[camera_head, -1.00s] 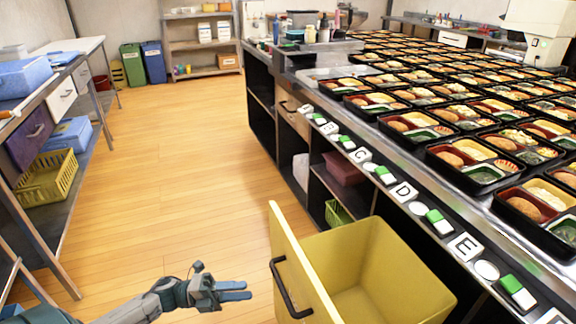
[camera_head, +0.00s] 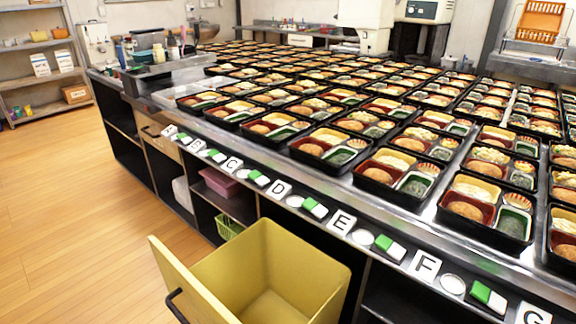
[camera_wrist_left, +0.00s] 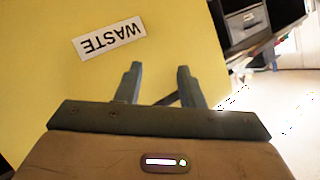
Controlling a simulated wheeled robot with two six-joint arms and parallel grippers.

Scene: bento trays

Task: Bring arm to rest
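My left gripper (camera_wrist_left: 158,85) shows in the left wrist view with its two fingers apart and nothing between them. Past the fingers is a yellow panel (camera_wrist_left: 60,90) with a white label reading WASTE (camera_wrist_left: 108,38), upside down in this view. A dark bar, perhaps the handle, shows behind the fingers. In the head view the yellow waste drawer (camera_head: 270,275) stands pulled out from the counter, its inside empty where visible. Its dark handle (camera_head: 176,305) is on the front panel. Neither gripper shows in the head view.
The steel counter (camera_head: 340,182) holds many bento trays (camera_head: 405,178) in rows. Lettered tiles and green-and-white switches line its front edge. Open shelves below hold a pink bin (camera_head: 222,182) and a green basket (camera_head: 229,228). The wooden floor (camera_head: 60,190) at left is clear.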

